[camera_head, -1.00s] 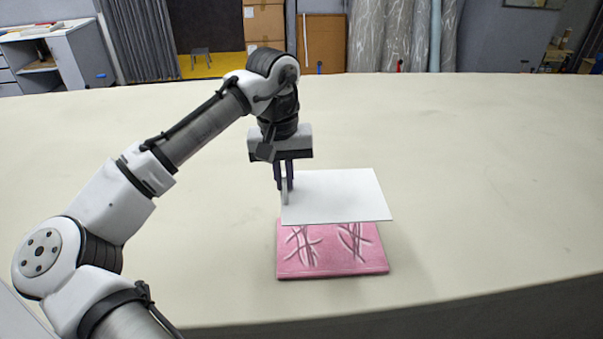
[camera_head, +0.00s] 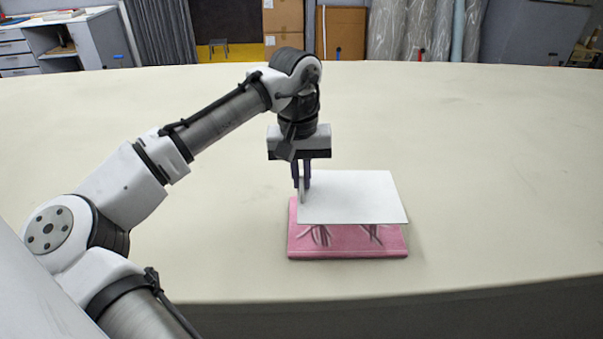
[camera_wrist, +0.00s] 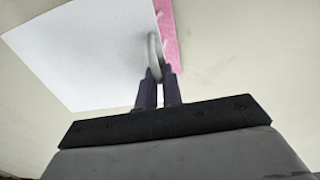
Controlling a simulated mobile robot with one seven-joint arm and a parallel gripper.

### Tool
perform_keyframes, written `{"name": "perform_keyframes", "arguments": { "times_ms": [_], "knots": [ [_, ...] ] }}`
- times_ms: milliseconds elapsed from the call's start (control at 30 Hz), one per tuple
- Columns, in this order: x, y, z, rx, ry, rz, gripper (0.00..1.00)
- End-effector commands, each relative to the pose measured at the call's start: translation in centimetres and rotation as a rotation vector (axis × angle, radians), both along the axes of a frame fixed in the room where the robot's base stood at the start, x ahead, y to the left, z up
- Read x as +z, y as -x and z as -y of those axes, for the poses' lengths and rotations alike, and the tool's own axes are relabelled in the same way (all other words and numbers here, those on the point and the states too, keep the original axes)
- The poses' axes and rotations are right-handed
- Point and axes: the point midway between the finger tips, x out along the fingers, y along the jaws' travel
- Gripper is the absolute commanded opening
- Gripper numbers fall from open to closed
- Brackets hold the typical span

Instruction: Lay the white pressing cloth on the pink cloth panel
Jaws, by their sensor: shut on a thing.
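The white pressing cloth (camera_head: 355,198) is a flat, stiff-looking white sheet. My gripper (camera_head: 302,195) is shut on its left edge, at a small grey raised part, in the head view. The wrist view also shows the white cloth (camera_wrist: 85,50) reaching out from the fingers (camera_wrist: 157,85). The pink cloth panel (camera_head: 345,247) lies on the table with pale and dark crease-like marks. The white cloth covers most of the panel's far part in the head view and appears to be held above it. In the wrist view a strip of pink panel (camera_wrist: 168,35) shows beside the fingers.
The long cream cloth table (camera_head: 480,150) is clear around the panel, with wide free room to the right and behind. Its front edge (camera_head: 450,292) runs a little below the panel. Cartons and wrapped rolls (camera_head: 400,35) stand beyond the far edge.

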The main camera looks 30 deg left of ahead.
Motion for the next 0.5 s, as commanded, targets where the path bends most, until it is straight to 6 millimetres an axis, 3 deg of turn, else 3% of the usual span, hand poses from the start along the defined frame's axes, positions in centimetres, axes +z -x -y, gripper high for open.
{"name": "perform_keyframes", "arguments": {
  "times_ms": [33,500],
  "knots": [
    [-1.0,0.0,0.0,0.0,-0.001,-0.001,0.0],
    [-5.5,0.0,0.0,-0.002,0.004,0.0,0.0]
  ]
}}
